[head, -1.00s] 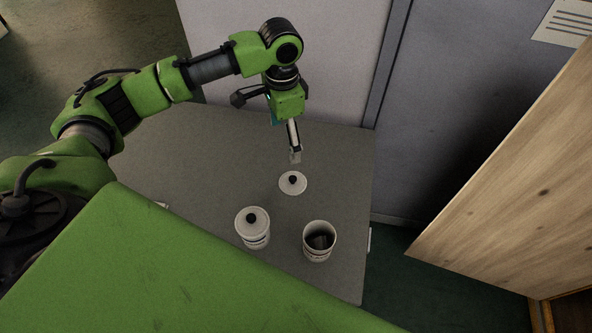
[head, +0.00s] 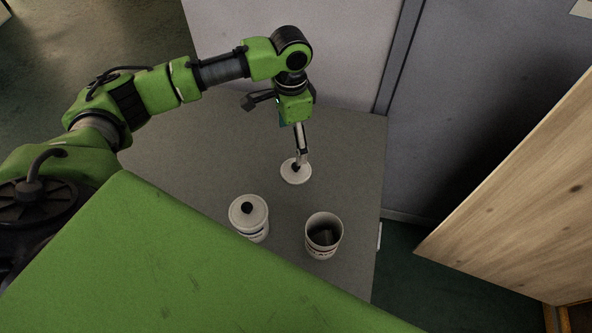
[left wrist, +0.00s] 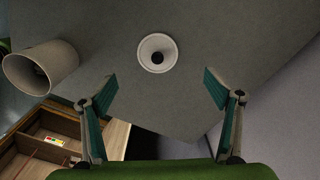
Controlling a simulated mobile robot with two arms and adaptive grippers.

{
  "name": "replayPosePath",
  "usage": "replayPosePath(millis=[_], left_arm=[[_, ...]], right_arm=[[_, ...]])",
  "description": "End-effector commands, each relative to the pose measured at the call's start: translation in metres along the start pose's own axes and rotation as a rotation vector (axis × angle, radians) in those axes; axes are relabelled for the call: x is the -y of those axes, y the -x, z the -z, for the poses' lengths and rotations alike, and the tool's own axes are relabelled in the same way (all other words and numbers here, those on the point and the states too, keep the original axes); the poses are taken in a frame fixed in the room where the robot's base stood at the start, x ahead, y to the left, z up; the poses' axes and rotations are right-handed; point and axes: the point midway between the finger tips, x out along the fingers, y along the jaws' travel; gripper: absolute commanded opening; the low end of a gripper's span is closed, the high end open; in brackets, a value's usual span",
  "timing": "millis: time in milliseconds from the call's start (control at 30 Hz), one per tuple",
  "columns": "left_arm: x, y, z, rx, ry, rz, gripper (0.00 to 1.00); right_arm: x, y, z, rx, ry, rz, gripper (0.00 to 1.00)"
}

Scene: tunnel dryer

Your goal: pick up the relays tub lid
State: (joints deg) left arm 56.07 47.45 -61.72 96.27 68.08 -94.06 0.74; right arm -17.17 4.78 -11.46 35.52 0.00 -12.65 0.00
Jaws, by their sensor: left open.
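A round white lid (head: 296,172) with a black knob lies flat on the grey table, apart from the tubs. It also shows in the left wrist view (left wrist: 157,52), beyond the fingertips and roughly centred between them. My left gripper (head: 301,160) is above the lid, pointing down, and partly covers it in the head view. In the left wrist view its fingers (left wrist: 160,85) are spread wide with nothing between them. An open white tub (head: 323,236) with dark contents stands in front of the lid to the right. My right gripper is not in view.
A second white tub (head: 249,217) with its lid on stands to the left of the open one. The grey table (head: 200,150) is clear around the lid. A grey wall panel rises behind the table. A wooden panel (head: 520,200) stands at the right.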

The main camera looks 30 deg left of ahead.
Motion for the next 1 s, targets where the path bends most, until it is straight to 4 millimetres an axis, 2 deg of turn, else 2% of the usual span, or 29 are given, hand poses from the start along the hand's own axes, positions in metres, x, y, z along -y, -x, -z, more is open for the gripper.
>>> replayPosePath(millis=[100, 300, 533, 667, 800, 1000], left_arm=[[-0.001, -0.024, -0.001, 0.005, 0.001, -0.003, 0.82], [-0.001, -0.055, 0.0, 0.003, -0.001, -0.001, 0.82], [-0.003, -0.071, 0.0, 0.004, -0.001, -0.002, 0.82], [-0.006, -0.09, 0.003, 0.004, 0.0, -0.002, 0.82], [-0.006, -0.109, 0.003, 0.003, -0.001, -0.002, 0.82], [-0.006, -0.115, 0.003, 0.002, -0.002, 0.0, 0.82]], right_arm=[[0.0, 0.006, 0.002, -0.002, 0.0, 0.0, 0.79], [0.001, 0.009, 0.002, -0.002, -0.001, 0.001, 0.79], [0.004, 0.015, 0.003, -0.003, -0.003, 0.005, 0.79], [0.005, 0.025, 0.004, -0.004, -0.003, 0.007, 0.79], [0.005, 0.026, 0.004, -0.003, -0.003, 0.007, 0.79], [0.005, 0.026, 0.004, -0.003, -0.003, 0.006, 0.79]])
